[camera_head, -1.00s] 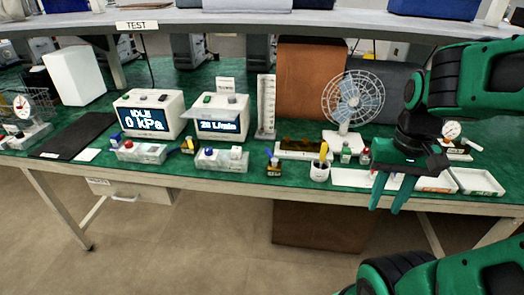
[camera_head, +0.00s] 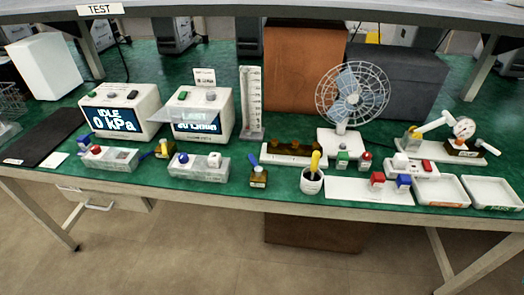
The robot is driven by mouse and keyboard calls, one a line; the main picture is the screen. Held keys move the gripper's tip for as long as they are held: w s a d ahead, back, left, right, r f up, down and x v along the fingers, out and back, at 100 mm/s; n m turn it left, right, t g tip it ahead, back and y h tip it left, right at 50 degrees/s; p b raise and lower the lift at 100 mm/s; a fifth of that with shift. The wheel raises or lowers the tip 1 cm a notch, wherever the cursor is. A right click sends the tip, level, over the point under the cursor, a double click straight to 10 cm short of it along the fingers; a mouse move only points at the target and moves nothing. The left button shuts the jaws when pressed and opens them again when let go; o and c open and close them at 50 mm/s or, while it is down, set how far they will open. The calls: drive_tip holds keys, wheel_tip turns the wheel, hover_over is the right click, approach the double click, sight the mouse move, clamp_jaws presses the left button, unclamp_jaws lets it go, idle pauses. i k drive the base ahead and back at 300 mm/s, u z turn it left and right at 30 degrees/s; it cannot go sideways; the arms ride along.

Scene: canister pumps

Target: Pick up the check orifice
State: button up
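No thing in view carries a label that I can read as check orifice, so I cannot tell for sure which it is. A small dark-and-brass piece with a blue handle or tag (camera_head: 258,177) stands near the bench's front edge, left of a white cup (camera_head: 311,184). My gripper is out of view.
Two boxes with displays, the "0 kPa" box (camera_head: 120,112) and the flow box (camera_head: 197,118), stand behind the trays. A fan (camera_head: 350,95), a dial gauge fixture (camera_head: 463,148) and white trays (camera_head: 440,190) fill the right side. A shelf (camera_head: 250,14) overhangs the green bench.

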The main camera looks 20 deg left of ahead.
sight(215, 159)
drive_tip(key=z, duration=0.4)
drive_tip(key=k, duration=1.65)
drive_tip(key=u, duration=0.8)
drive_tip(key=i, duration=1.45)
drive_tip(key=z, duration=0.05)
